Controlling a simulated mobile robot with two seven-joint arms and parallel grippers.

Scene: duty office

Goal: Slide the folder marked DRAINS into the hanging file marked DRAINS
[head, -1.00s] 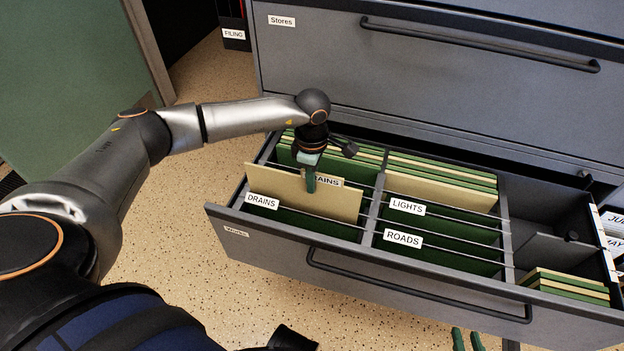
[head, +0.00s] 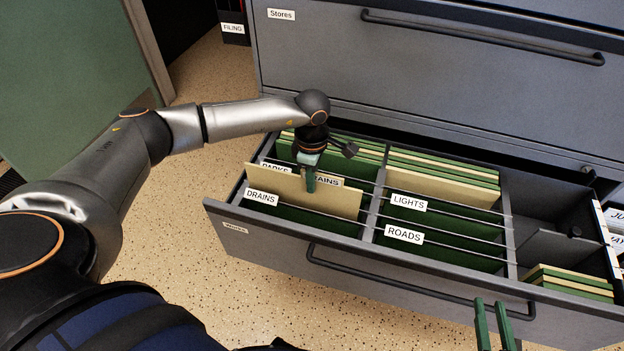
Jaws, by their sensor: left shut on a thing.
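My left gripper (head: 310,183) is shut on the top edge of the tan DRAINS folder (head: 334,201), partly covering its label. The folder stands roughly upright in the left section of the open drawer, just behind the DRAINS tag (head: 262,197) of a green hanging file (head: 318,219). Its lower part is down among the files; its bottom edge is hidden, and I cannot tell how deep it sits. My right gripper (head: 492,325) is at the bottom edge, in front of the drawer, with its fingers apart and nothing between them.
A partly hidden PARKS tag (head: 275,167) shows behind the folder. The middle section has LIGHTS (head: 408,202) and ROADS (head: 403,234) tags. Short folders (head: 568,284) lie in the right section. The drawer's handle (head: 420,284) juts out in front. The closed Stores drawer (head: 430,85) is above.

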